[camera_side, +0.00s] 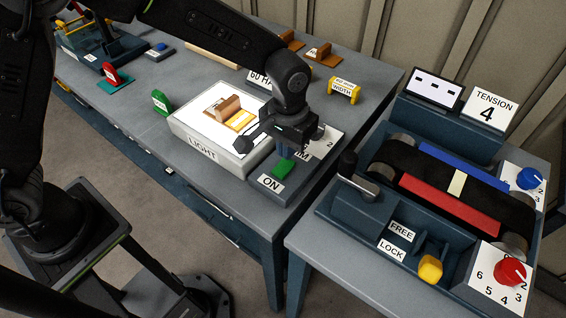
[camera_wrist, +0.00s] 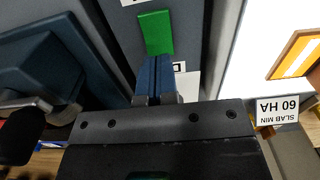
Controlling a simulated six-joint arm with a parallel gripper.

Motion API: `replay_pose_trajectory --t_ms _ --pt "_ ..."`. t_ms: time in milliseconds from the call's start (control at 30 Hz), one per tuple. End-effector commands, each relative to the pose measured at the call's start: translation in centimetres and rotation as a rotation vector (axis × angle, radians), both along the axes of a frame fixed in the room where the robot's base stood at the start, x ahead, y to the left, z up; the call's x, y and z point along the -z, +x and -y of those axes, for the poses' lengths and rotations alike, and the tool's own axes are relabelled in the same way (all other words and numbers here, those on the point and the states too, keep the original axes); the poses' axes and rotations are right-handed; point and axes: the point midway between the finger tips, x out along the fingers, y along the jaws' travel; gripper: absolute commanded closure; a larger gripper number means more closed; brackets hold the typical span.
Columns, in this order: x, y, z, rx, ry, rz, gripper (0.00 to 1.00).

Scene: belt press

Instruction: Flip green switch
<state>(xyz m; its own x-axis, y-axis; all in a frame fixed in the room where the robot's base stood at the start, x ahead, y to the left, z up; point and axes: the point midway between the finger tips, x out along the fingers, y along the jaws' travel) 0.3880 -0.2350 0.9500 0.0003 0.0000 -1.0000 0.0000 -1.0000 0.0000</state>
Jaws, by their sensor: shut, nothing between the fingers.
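The green switch (camera_side: 283,168) sits on a dark block at the front right corner of the left table, with an ON label (camera_side: 271,184) in front of it. My gripper (camera_side: 281,152) is just above it in the side view, pointing down, with its fingers shut and empty. In the wrist view the green switch (camera_wrist: 155,33) is a green rectangle just beyond the tips of my shut blue fingers (camera_wrist: 155,78). The fingers partly cover a white label beside it. I cannot tell whether the fingertips touch the switch.
A lit white LIGHT box (camera_side: 205,158) with a wooden piece (camera_side: 222,106) on it stands left of my gripper. A white dial plate (camera_side: 328,139) is close behind. Right, across a gap, the belt press (camera_side: 455,185) stands on another table, with a black-knobbed lever (camera_side: 347,165).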

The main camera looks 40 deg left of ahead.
Motion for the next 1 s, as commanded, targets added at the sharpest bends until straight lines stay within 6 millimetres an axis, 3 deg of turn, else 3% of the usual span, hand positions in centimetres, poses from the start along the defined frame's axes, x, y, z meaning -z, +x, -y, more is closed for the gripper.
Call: replay_pose_trajectory --t_ms 1000 --pt "1.5 0.0 0.0 0.0 0.001 -0.001 1.0"
